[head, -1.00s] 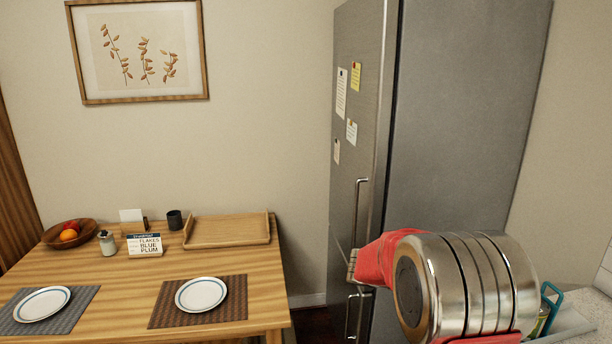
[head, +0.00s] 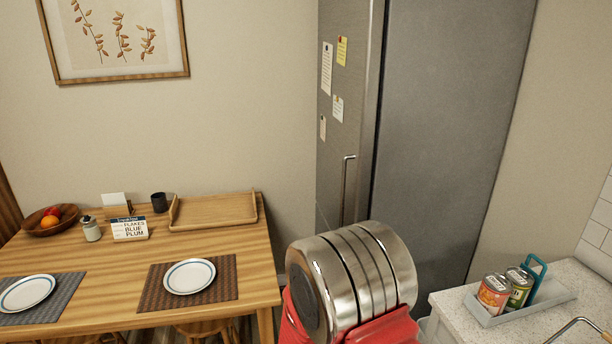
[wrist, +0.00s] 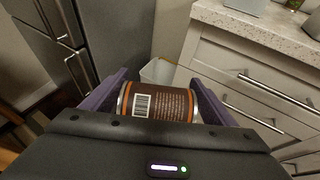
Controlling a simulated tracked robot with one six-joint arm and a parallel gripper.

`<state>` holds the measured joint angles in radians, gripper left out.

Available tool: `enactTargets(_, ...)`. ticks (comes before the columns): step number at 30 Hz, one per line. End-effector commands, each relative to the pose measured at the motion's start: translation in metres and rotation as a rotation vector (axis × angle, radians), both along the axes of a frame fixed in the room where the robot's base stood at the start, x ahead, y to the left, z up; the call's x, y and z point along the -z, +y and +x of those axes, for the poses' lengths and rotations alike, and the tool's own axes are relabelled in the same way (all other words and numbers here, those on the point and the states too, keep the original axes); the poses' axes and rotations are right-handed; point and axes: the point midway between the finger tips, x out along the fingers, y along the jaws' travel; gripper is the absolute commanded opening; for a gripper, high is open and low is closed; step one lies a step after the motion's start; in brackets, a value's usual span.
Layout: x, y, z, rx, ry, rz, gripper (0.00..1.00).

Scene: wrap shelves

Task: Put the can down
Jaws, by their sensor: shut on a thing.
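A can (wrist: 160,103) with a brown label, orange bands and a barcode shows in the wrist view, lying crosswise between the two purple fingers of my gripper (wrist: 158,88). The fingers are shut on it, and it is held in the air. Its lower part is hidden behind the gripper body. In the head view my own red and steel arm fills the lower middle, and neither the gripper's fingers nor the held can show there.
A speckled counter (head: 448,302) at right bears a grey tray (head: 560,293) with two cans (head: 494,293) and a teal handle. A pale bin (wrist: 157,72) stands below. The fridge (head: 450,130) is behind. The wooden table (head: 220,255) at left holds plates, a wooden tray and a sign.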

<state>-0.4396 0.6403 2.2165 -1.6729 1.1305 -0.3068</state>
Motion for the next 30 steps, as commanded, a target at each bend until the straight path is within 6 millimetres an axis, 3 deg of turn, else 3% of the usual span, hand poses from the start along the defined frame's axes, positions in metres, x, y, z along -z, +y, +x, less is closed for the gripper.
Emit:
enactTargets(14,-0.010,0.000,0.007,-0.040,-0.003,-0.001,0.47)
enactTargets(24,-0.064,-0.002,0.032,-0.276,-0.005,0.000,0.47)
enactTargets(30,-0.096,-0.001,0.035,-0.427,-0.005,-0.001,0.47)
